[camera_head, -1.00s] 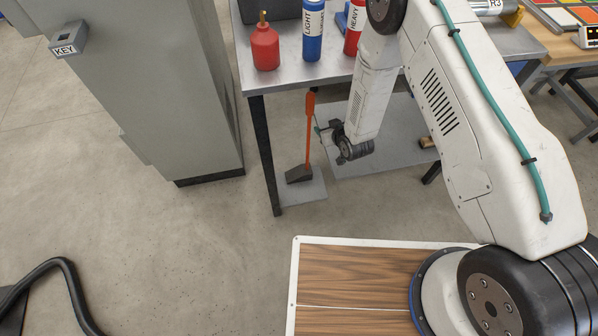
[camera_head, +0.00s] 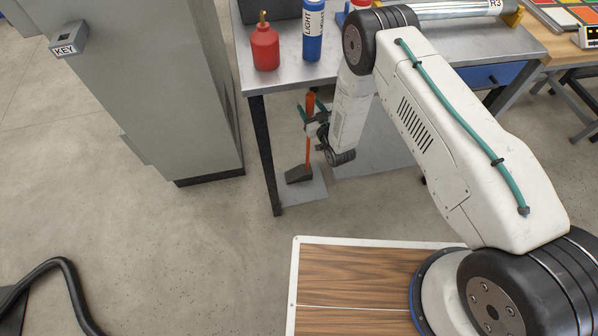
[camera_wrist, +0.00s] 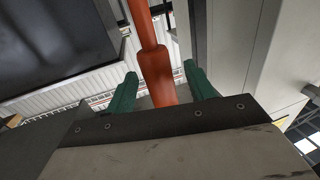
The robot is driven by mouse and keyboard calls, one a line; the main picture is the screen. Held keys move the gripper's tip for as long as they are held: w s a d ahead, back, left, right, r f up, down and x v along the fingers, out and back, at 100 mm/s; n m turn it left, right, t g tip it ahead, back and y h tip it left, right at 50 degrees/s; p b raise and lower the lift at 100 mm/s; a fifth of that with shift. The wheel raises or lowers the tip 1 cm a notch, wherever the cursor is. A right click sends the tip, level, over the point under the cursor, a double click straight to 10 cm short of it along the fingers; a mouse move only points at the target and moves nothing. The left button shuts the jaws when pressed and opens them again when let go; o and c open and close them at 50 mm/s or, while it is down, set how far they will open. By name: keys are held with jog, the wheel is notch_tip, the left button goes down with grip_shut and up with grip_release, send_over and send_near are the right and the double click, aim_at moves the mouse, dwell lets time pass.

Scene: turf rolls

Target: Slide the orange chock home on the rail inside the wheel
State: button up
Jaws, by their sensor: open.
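An orange-handled tool (camera_head: 309,135) with a dark wedge-shaped foot (camera_head: 299,174) stands upright under the left end of the metal table. My gripper (camera_head: 311,109) is at the upper part of its handle. In the wrist view, the thick orange grip (camera_wrist: 156,72) lies between the two green fingers of my open gripper (camera_wrist: 160,70). The fingers are apart, with a gap on each side of the grip. I cannot make out a wheel or rail in either view, and cannot tell whether this tool is the orange chock.
The metal table (camera_head: 281,78) overhangs the handle. Its dark front leg (camera_head: 264,150) is close on the left. A red bottle (camera_head: 265,48) and a blue LIGHT can (camera_head: 313,35) stand on top. A grey cabinet (camera_head: 165,85) is farther left.

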jog(key=shift+w+a, duration=0.25)
jog(key=shift+w, duration=0.15)
grip_shut()
dwell(1.1)
jog(key=shift+r, duration=0.1)
